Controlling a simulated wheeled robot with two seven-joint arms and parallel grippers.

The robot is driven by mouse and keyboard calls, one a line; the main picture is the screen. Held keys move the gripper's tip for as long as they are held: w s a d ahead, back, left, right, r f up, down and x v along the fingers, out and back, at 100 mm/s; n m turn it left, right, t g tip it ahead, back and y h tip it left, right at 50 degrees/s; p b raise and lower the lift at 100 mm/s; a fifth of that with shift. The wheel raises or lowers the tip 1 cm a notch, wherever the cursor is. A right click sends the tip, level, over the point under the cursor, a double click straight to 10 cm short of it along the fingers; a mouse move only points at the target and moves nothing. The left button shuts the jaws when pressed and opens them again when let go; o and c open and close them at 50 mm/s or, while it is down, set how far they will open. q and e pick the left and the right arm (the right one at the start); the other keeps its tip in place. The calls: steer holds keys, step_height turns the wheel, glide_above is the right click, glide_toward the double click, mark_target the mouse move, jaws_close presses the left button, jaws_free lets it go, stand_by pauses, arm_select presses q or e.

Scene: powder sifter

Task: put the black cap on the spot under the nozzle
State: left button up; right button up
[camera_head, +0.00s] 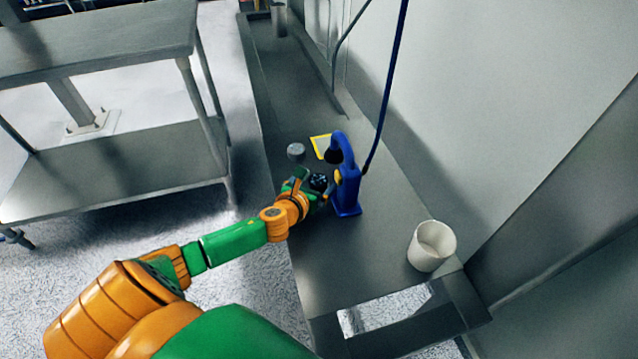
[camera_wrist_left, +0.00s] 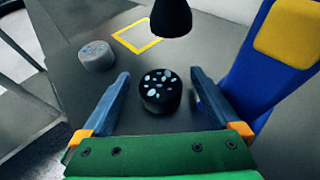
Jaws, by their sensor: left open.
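The black cap (camera_wrist_left: 160,92), round with pale spots on top, stands on the grey bench between the fingers of my left gripper (camera_wrist_left: 160,74). The fingers are open, with a visible gap on each side of the cap. The head view shows the cap (camera_head: 319,182) small, at the end of my left arm, partly covered by the gripper (camera_head: 315,180). The spot is a yellow square outline (camera_wrist_left: 116,37) on the bench beyond the cap. The black nozzle (camera_wrist_left: 171,16) hangs from the blue sifter stand (camera_head: 348,190), in front of part of the outline. My right gripper is out of view.
A grey cap (camera_wrist_left: 96,56) stands left of the yellow outline. A white bucket (camera_head: 425,250) stands near the bench's front end. A blue hose (camera_head: 385,95) rises from the stand. A wall lines the right side. A steel table (camera_head: 110,178) stands apart to the left.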

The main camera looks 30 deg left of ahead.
arm_select(q)
steer(key=shift+x, duration=0.75)
steer(key=shift+s, duration=0.2)
steer(key=c, duration=0.6)
steer(key=shift+r, duration=0.1)
jaws_close()
